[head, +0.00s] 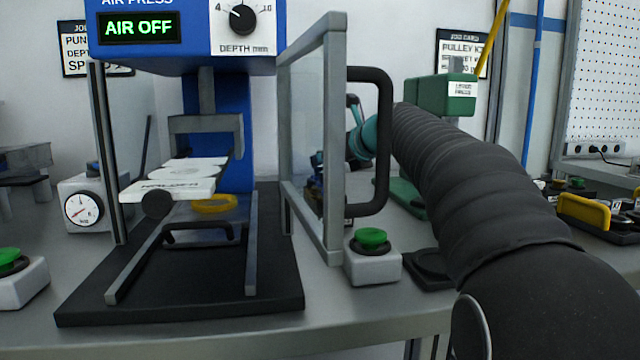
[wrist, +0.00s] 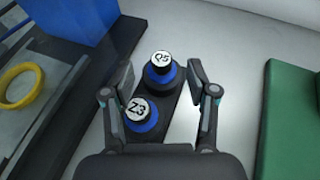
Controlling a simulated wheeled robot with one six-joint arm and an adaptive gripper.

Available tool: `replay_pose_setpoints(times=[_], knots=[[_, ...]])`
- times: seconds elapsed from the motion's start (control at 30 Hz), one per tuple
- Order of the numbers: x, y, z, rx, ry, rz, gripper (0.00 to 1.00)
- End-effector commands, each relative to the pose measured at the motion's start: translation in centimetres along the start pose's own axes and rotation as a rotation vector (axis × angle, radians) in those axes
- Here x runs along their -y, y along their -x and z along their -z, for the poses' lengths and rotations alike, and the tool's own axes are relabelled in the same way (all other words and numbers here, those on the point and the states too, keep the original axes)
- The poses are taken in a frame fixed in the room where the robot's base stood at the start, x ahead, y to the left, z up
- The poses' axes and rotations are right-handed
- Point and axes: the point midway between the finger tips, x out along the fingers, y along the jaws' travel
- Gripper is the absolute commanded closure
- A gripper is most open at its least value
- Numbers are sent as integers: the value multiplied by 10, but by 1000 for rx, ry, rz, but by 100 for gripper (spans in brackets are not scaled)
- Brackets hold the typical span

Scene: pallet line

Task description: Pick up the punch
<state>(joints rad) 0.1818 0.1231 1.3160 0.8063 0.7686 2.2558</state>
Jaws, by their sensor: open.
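Two round pieces with blue collars and white labelled caps stand in a dark holder (wrist: 178,120) in the wrist view. The far punch (wrist: 160,72) reads "Q5" or similar, and the near punch (wrist: 141,112) reads "Z3". The pictures do not show which one the task means. My gripper (wrist: 162,76) is open, its fingers on either side of the far punch, with no clear contact. The near punch is closer to the left finger. In the head view, the guard door and my arm largely hide my gripper and the punches.
A blue press (head: 180,35) reading "AIR OFF" stands left, its framed clear guard door (head: 334,130) open beside my arm. A yellow ring (head: 213,203) lies in the press. A green-button box (head: 372,262) sits in front. A green block (wrist: 288,125) lies right of the holder.

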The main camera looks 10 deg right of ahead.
Motion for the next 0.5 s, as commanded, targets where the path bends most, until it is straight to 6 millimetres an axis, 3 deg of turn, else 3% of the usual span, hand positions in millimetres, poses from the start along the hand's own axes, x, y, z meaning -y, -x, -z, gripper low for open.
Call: replay_pose_setpoints(times=[0.17,0.3,0.5], knots=[[2,-26,14,-2,-1,-2,42],[1,-42,10,-1,0,-2,42],[1,-43,9,0,0,0,42]])
